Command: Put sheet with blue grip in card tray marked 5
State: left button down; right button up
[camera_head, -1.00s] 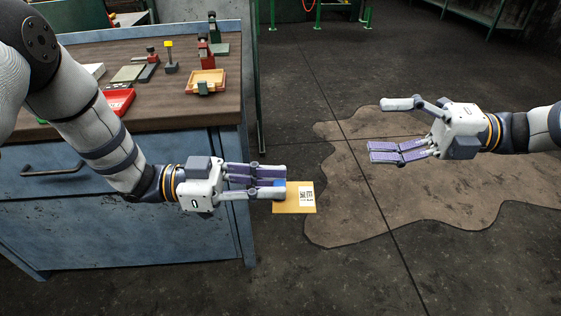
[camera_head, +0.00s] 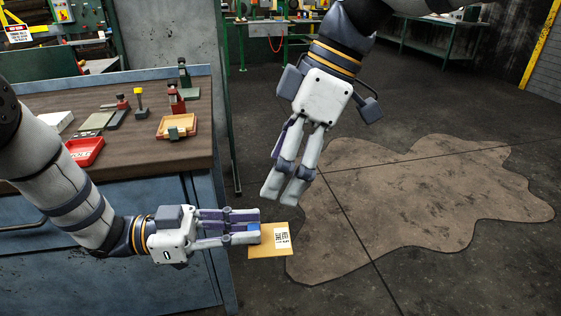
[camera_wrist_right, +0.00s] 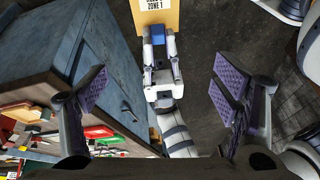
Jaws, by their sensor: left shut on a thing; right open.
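A tan sheet (camera_head: 270,246) with a white printed label has a blue grip (camera_head: 254,227) at one edge. My left gripper (camera_head: 256,231) is shut on the blue grip and holds the sheet in the air beside the bench. In the right wrist view the sheet (camera_wrist_right: 174,18) shows "ZONE 1" and the blue grip (camera_wrist_right: 158,31) sits between the left fingers. My right gripper (camera_head: 281,190) is open and empty, pointing down above and close to the sheet. A yellow-orange tray (camera_head: 176,128) and a red tray (camera_head: 84,151) are on the bench; I can read no number on either.
The wooden bench top (camera_head: 130,160) has a blue metal body (camera_head: 180,195). Red-and-dark tools (camera_head: 175,98), a yellow-topped post (camera_head: 140,101) and a green plate (camera_head: 97,121) stand near the trays. A brown patch (camera_head: 420,205) covers open floor to the right.

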aim_at(251, 226)
jog(key=shift+n, duration=0.8)
jog(key=x, duration=1.2)
jog(key=shift+w, duration=0.2)
jog(key=shift+r, duration=0.1)
jog(key=c, duration=1.5)
jog(key=o, duration=1.5)
